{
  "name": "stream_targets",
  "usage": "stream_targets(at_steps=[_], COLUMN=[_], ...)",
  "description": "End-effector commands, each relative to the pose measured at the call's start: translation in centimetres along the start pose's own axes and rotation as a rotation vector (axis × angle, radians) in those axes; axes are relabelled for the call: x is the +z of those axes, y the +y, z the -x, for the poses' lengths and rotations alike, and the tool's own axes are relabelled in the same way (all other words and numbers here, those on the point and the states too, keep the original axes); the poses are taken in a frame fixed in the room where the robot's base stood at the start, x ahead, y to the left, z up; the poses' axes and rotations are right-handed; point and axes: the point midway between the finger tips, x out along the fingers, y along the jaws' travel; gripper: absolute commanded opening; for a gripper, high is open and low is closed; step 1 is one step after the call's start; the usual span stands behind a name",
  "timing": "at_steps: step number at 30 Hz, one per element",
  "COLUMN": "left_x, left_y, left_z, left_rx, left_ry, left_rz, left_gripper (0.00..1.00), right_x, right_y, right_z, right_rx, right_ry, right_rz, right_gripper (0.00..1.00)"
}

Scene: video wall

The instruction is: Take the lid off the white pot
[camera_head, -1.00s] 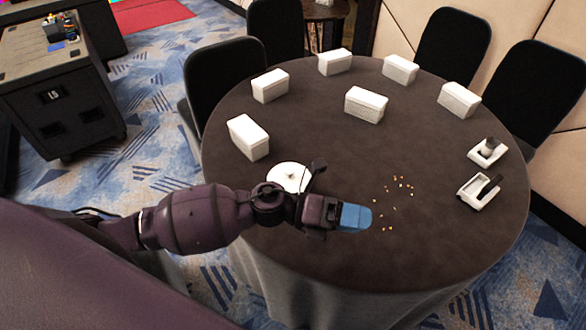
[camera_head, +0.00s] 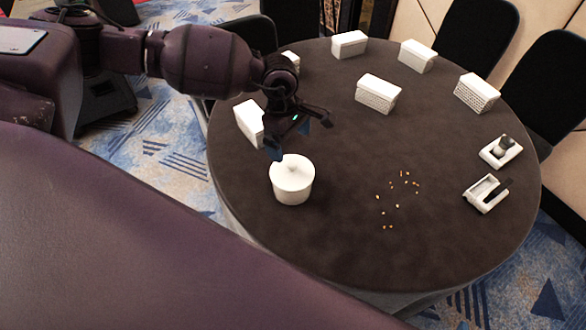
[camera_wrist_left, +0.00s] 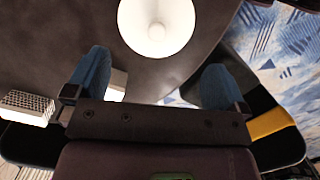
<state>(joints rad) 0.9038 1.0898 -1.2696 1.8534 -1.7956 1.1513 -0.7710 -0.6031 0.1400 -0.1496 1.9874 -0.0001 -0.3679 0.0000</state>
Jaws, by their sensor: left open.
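The white pot (camera_head: 292,191) stands upright on the round dark table, at the table's left side in the head view. Its white lid (camera_head: 292,169), with a small knob on top, sits on it. In the left wrist view the lid (camera_wrist_left: 156,25) shows from above, beyond the fingertips and between their lines. My left gripper (camera_head: 290,143) is open and empty, just behind and above the pot, apart from the lid. In the wrist view its two blue fingers (camera_wrist_left: 152,82) are spread wide. My right gripper is not in view.
Several white boxes stand around the table, one (camera_head: 249,122) close behind my left gripper. Small crumbs (camera_head: 398,190) lie on the bare table (camera_head: 345,240) right of the pot. Two white holders (camera_head: 487,193) are at the right edge. Black chairs surround the back.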

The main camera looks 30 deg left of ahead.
Motion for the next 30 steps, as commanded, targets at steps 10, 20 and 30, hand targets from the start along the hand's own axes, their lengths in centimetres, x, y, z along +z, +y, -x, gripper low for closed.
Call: stream_targets(at_steps=[10, 20, 30], left_x=[0.1, -0.9, -0.9], left_y=[0.0, 0.3, 0.3], left_z=[-4.4, -8.1, -9.7], left_rx=[-0.002, -0.002, -0.001], left_ry=[-0.004, -0.005, -0.005], left_rz=[0.001, 0.002, 0.002], left_gripper=[1.0, 1.0, 1.0], right_x=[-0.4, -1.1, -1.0], right_y=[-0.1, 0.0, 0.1], right_z=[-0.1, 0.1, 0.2], right_rx=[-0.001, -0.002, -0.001], right_ry=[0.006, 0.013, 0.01], right_rz=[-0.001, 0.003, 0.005], right_gripper=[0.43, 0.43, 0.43])
